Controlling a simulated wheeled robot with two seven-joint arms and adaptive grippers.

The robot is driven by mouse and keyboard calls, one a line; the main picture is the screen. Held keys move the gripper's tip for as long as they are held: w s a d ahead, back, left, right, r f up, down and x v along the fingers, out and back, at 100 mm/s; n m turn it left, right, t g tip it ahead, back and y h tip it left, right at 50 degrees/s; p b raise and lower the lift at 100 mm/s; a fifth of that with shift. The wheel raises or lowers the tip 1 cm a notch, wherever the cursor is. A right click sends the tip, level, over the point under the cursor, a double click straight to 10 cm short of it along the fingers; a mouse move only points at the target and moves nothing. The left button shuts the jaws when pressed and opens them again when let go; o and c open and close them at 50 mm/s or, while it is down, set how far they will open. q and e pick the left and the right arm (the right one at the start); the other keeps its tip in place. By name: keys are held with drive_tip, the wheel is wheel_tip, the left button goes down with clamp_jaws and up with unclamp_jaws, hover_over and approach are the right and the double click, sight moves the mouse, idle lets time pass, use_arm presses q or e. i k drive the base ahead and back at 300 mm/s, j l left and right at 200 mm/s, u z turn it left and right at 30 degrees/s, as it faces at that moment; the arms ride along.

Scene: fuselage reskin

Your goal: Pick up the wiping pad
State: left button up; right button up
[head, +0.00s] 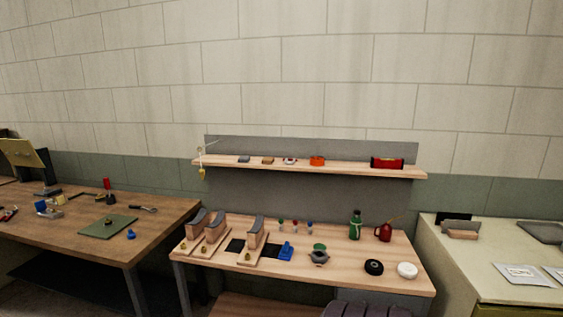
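I cannot tell for certain which thing is the wiping pad. A white round thing (407,270) lies near the front right of the middle workbench (330,278), right beside a black ring-shaped roll (374,267). Small flat blocks lie on the shelf above: a grey one (244,159), a brown one (268,160) and a white and red one (290,161). All are too small to make out well. Neither of my grippers is in view.
On the middle bench stand wooden stands with grey tops (257,234), a blue tool (285,251), a green bottle (355,226) and a red oil can (383,232). A brown table (165,222) is at left, a pale cabinet (450,257) at right. A dark seat (362,310) sits in front.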

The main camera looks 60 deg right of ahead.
sight(286, 252)
drive_tip(key=z, duration=1.9)
